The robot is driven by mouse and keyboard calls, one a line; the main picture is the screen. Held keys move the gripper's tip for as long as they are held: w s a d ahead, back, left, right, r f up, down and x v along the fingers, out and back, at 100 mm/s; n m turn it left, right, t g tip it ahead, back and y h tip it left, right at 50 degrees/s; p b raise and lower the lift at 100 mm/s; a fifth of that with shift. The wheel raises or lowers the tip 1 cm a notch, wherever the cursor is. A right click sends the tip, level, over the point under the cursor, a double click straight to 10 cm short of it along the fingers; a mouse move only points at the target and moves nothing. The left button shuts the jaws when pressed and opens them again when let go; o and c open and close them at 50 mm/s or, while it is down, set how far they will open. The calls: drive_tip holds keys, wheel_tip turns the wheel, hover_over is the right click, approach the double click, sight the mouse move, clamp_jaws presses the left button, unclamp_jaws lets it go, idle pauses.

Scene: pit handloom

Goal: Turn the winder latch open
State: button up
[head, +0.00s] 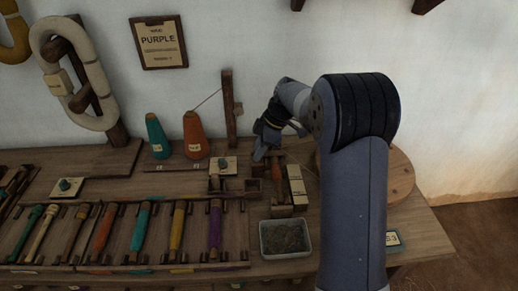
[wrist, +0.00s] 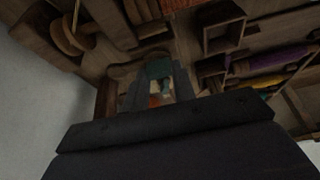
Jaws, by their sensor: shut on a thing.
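My gripper (head: 262,153) reaches down at the left end of the wooden winder (head: 281,195), right of the upright post. In the wrist view its two dark fingers (wrist: 159,92) are shut on a small dull green piece (wrist: 158,68), which I take to be the winder latch. An orange piece (wrist: 158,100) shows close by between the fingers. In the head view the latch is hidden by my gripper, and an orange-brown piece (head: 277,172) lies along the winder. How far the latch is turned cannot be told.
A pale labelled block (head: 296,180) stands beside the winder, with a metal tray (head: 285,238) in front. An orange cone (head: 195,135) and teal cone (head: 157,137) stand at the left. A rack of coloured bobbins (head: 215,228) fills the front left. A round wooden disc (head: 400,176) is behind my arm.

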idle(0.4)
drive_tip(key=o, duration=1)
drive_tip(key=p+v, duration=0.2)
drive_tip(key=v, duration=0.8)
drive_tip(key=shift+d+r, duration=0.15)
drive_tip(key=shift+r, duration=0.25)
drive_tip(key=b+x, duration=0.2)
drive_tip(key=x, duration=0.9)
